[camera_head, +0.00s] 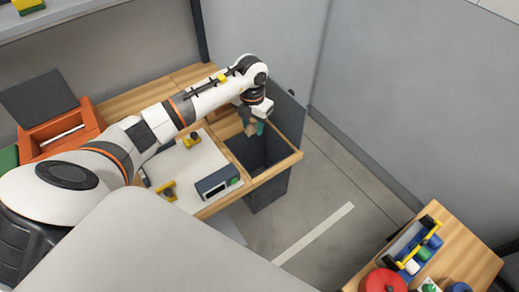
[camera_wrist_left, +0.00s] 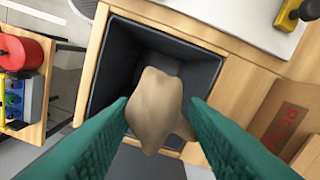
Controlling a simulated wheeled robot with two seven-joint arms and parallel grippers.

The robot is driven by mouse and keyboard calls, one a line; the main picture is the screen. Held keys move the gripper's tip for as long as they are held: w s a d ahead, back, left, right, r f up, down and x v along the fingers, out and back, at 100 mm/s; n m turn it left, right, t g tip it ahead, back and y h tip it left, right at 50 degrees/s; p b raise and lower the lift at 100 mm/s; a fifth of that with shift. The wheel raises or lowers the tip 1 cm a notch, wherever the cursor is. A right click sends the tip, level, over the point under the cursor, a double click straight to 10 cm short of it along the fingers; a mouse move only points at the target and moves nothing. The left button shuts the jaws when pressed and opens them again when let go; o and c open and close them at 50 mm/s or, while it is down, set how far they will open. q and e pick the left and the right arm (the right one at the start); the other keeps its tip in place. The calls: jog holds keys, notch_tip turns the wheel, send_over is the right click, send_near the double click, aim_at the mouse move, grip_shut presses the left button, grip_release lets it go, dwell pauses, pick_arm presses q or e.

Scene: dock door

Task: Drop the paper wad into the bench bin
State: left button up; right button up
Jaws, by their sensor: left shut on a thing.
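The paper wad (camera_wrist_left: 155,108) is a crumpled tan lump between the green fingers of my left gripper (camera_wrist_left: 157,120) in the left wrist view. The left gripper is shut on it. In the head view the wad (camera_head: 251,129) shows small beside the left gripper's fingers (camera_head: 257,128), above the opening of the bench bin. The bench bin (camera_head: 267,193) is a dark grey box set in a wooden frame at the bench's end. In the left wrist view the bin's dark inside (camera_wrist_left: 118,62) lies behind the wad, and its floor is partly hidden. My right gripper is not in view.
The bench holds a grey device (camera_head: 218,182), a yellow-and-black tool (camera_head: 192,139), a yellow clamp-like piece (camera_head: 167,191) and an orange box (camera_head: 60,130). A grey panel (camera_head: 289,117) stands behind the bin. A second wooden table (camera_head: 462,245) carries a red round thing (camera_head: 383,281).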

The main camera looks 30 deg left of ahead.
pick_arm(q)
notch_tip(320, 180, down, 4)
jog(key=shift+f+b, duration=0.1)
jog(key=shift+b, duration=1)
jog(key=o, duration=1)
notch_tip(320, 180, up, 11)
jog(key=shift+w+r+b, duration=0.1)
jog(key=shift+b, duration=1.15)
jog(key=shift+r, duration=0.5)
